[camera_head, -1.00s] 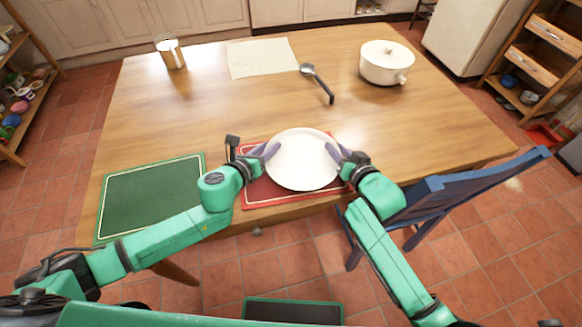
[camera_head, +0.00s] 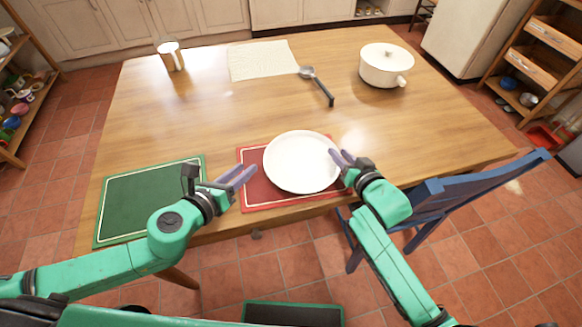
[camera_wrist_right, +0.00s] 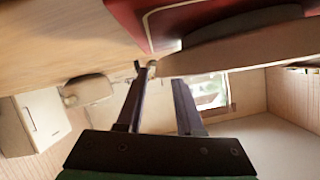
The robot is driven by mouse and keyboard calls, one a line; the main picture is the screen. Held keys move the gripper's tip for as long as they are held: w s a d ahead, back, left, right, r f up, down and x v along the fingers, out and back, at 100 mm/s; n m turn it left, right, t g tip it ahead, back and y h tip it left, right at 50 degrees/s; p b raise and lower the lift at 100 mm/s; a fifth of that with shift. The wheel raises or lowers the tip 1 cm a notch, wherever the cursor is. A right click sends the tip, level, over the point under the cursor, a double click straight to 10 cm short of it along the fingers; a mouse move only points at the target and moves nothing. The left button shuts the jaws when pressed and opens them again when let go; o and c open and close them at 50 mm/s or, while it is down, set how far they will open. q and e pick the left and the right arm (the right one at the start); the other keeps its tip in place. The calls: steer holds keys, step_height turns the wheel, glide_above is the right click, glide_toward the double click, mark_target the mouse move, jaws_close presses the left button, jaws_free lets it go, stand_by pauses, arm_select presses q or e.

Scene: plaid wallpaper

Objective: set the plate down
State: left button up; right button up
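The white round plate (camera_head: 302,163) lies on the red placemat (camera_head: 252,193) at the table's near edge, covering much of it. In the right wrist view the plate (camera_wrist_right: 250,45) is a shaded pale shape close to the red mat (camera_wrist_right: 190,15). My left gripper (camera_head: 244,174) is open and empty, left of the plate and apart from it, over the red mat's left edge. My right gripper (camera_head: 341,158) is at the plate's right rim. Its fingers (camera_wrist_right: 162,76) are spread in the right wrist view; whether they touch the rim I cannot tell.
A green placemat (camera_head: 135,205) lies at the left. A blue chair (camera_head: 440,205) is close to my right arm. The table's middle is clear.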

steer(key=v, duration=1)
steer(key=shift+s+r, duration=0.2)
steer(key=shift+s, duration=0.1)
arm_select(q)
steer(key=shift+s, duration=0.1)
arm_select(e)
steer(key=shift+f, duration=0.1)
